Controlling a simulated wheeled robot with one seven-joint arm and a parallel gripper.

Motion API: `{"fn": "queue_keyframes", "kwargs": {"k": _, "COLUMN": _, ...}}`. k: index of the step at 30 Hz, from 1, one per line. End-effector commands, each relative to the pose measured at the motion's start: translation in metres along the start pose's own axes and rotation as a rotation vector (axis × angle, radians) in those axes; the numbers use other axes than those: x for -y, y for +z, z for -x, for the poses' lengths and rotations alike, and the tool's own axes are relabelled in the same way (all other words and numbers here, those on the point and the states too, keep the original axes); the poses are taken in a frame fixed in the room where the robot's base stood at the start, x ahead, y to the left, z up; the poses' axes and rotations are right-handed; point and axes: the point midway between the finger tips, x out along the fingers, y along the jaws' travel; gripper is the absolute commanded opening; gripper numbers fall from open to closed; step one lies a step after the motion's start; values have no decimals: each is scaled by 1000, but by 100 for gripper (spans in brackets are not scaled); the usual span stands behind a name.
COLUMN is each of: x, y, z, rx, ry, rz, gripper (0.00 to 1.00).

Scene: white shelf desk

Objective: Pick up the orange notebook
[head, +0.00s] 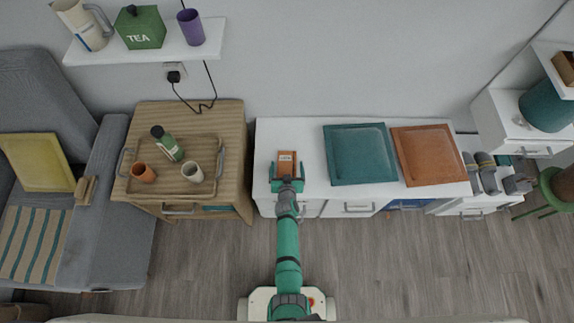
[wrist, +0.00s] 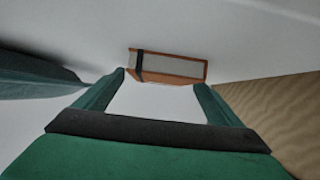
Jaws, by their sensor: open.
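The orange notebook (head: 287,157) lies on the white desk (head: 305,133), near its left end. In the wrist view the notebook (wrist: 168,66) shows an orange cover, pale page edges and a dark band near its left end. My gripper (head: 287,180) is at the near side of the notebook in the head view. In the wrist view my gripper (wrist: 160,85) has its fingers spread apart, with the notebook just beyond the fingertips. Nothing is between the fingers.
A teal tray (head: 359,153) and an orange tray (head: 430,154) lie to the right on the desk. A wooden cabinet (head: 240,150) with a tray of cups and a bottle (head: 167,143) stands at the left. The desk surface around the notebook is clear.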

Motion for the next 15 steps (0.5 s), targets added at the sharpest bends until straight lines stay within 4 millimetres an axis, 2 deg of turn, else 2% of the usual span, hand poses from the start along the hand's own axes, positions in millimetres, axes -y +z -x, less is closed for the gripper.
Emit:
{"fn": "queue_keyframes", "kwargs": {"k": 3, "x": 0, "y": 0, "z": 0, "rx": 0, "ry": 0, "rz": 0, "gripper": 87}}
{"fn": "queue_keyframes", "kwargs": {"k": 9, "x": 0, "y": 0, "z": 0, "rx": 0, "ry": 0, "rz": 1, "gripper": 41}}
{"fn": "queue_keyframes", "kwargs": {"k": 15, "x": 0, "y": 0, "z": 0, "rx": -1, "ry": 0, "rz": 1, "gripper": 40}}
